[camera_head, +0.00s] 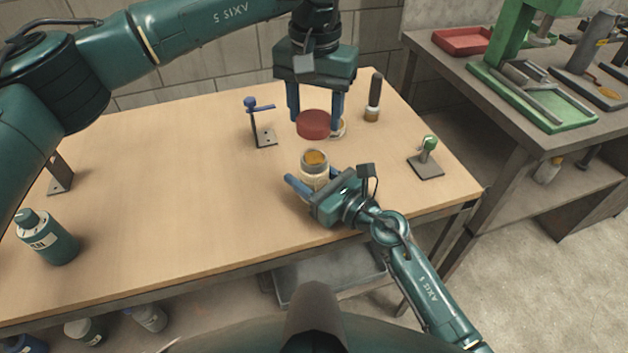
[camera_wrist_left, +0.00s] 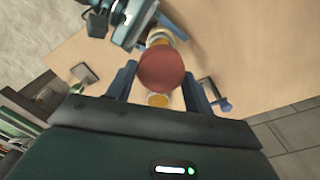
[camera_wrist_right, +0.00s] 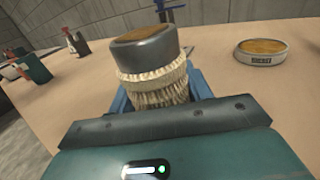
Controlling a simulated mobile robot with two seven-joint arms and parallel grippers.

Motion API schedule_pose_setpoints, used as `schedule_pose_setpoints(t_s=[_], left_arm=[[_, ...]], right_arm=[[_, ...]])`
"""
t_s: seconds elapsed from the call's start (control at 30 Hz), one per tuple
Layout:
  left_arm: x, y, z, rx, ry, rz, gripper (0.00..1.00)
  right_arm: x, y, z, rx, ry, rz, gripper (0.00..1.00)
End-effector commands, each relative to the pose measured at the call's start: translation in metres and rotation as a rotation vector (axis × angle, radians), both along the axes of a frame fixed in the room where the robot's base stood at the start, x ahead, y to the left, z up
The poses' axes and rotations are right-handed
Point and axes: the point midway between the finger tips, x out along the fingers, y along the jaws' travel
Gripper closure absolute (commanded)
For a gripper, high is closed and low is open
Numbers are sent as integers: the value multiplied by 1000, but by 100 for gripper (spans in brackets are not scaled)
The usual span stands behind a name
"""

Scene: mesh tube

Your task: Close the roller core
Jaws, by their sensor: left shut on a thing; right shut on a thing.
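The red round cap (camera_head: 313,124) is held between the fingers of my left gripper (camera_head: 315,112), in the air above the table. In the left wrist view the cap (camera_wrist_left: 161,68) sits between both fingers. The roller core (camera_head: 314,167) is a pale mesh tube with a grey collar and an orange-brown top face. It stands roughly upright below and apart from the cap. My right gripper (camera_head: 308,190) is shut around its lower part. In the right wrist view the core (camera_wrist_right: 150,65) rises between the fingers, slightly tilted in the picture; its base is hidden.
A shallow labelled tin (camera_wrist_right: 262,51) with orange-brown contents stands behind the cap. A dark-handled tool (camera_head: 374,98) stands to its right. A blue-topped stand (camera_head: 262,122) and a green-topped stand (camera_head: 427,160) flank the work area. A bottle (camera_head: 45,240) stands left. The table's left middle is clear.

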Motion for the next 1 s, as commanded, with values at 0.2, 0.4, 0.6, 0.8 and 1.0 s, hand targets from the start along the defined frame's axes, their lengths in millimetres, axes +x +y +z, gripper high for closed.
schedule_pose_setpoints(t_s=[0.2,0.4,0.6,0.8,1.0], left_arm=[[0,1,-18,0,3,0,69],[-1,0,-47,-2,3,0,69],[0,0,-50,-2,0,0,69],[0,0,-50,-2,0,0,69],[0,0,-52,-2,1,0,69]], right_arm=[[0,0,0,-1,1,0,91],[0,0,0,-1,1,0,91],[0,0,0,-1,1,0,91],[0,0,0,-1,1,0,91],[0,0,0,-1,1,0,91]])
